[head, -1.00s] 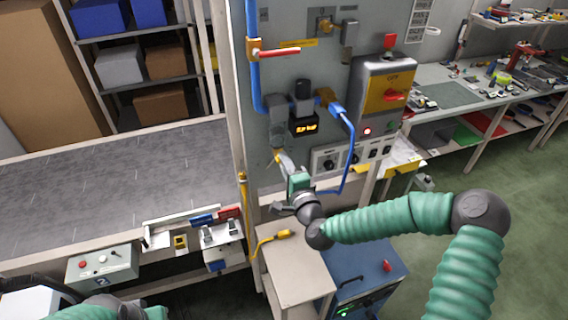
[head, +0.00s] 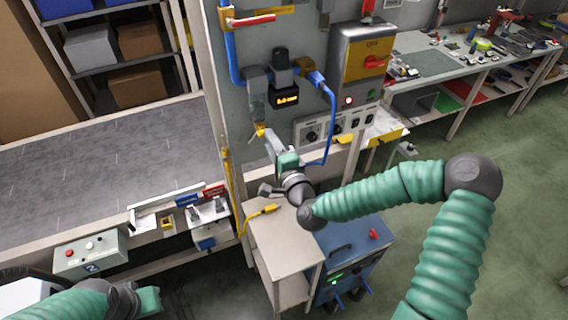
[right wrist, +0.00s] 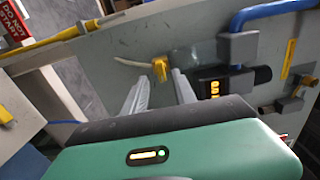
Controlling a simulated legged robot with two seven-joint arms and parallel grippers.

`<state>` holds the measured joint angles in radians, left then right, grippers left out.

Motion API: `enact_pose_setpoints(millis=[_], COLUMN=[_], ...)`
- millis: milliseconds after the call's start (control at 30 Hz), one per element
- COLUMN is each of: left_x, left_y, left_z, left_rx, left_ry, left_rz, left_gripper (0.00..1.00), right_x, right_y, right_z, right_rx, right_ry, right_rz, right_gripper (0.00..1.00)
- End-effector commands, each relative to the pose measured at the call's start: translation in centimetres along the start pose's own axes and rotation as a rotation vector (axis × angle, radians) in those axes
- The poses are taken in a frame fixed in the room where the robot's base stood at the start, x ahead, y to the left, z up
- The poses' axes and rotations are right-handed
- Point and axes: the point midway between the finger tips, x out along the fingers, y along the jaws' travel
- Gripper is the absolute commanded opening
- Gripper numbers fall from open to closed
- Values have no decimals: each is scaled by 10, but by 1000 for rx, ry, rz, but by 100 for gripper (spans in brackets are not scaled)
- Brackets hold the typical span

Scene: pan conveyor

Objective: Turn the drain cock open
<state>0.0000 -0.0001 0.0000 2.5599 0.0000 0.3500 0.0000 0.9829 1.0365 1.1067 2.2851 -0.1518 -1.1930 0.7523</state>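A small yellow drain cock (head: 258,132) hangs low on the grey panel, below a grey pipe fitting. In the right wrist view the yellow drain cock (right wrist: 160,69) shows between and just beyond the fingertips, with a thin pale tube running left from it. My right gripper (head: 268,138) reaches up to it; its two pale fingers are apart and no contact is clear. The open fingers also show in the right wrist view (right wrist: 159,76). My left gripper (head: 148,299) is at the bottom left, away from the panel; its fingers are not clear.
Above are a red-handled valve (head: 250,20), a blue pipe (head: 230,55) and a dark unit with a lit display (head: 286,100). A blue cable (head: 331,120) hangs right of the gripper. A small table (head: 275,232) with a yellow connector (head: 268,209) stands below.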

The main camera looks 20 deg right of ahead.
Motion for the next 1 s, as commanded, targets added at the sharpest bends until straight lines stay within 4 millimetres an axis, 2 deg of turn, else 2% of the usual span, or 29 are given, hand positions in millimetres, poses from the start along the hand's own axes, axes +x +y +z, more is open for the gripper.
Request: enact_pose_setpoints(millis=[167, 233, 300, 500, 667, 800, 1000], left_x=[13, -18, -38, -86, -114, -115, -114], left_y=[0, 0, 0, 0, 0, 0, 0], left_z=[3, -4, -9, -20, -27, -27, -27], left_rx=[0, 0, 0, 0, 0, 0, 0], left_ry=[0, -2, 1, 0, 0, 0, -1], left_rz=[0, 0, 0, 0, 0, 0, 0], left_gripper=[0, 0, 0, 0, 0, 0, 0], right_x=[-54, -70, -87, -96, -111, -132, -138], right_y=[4, -11, -12, -12, -7, 0, 3], right_z=[-2, -1, 0, -4, 0, -2, -2], right_rx=[-2, 3, 7, 7, 4, 2, 2], right_ry=[2, 0, -1, 8, -1, 1, 1], right_rz=[3, 8, 9, 4, 6, 5, 2], right_gripper=[33, 33, 33, 33, 33, 33, 33])
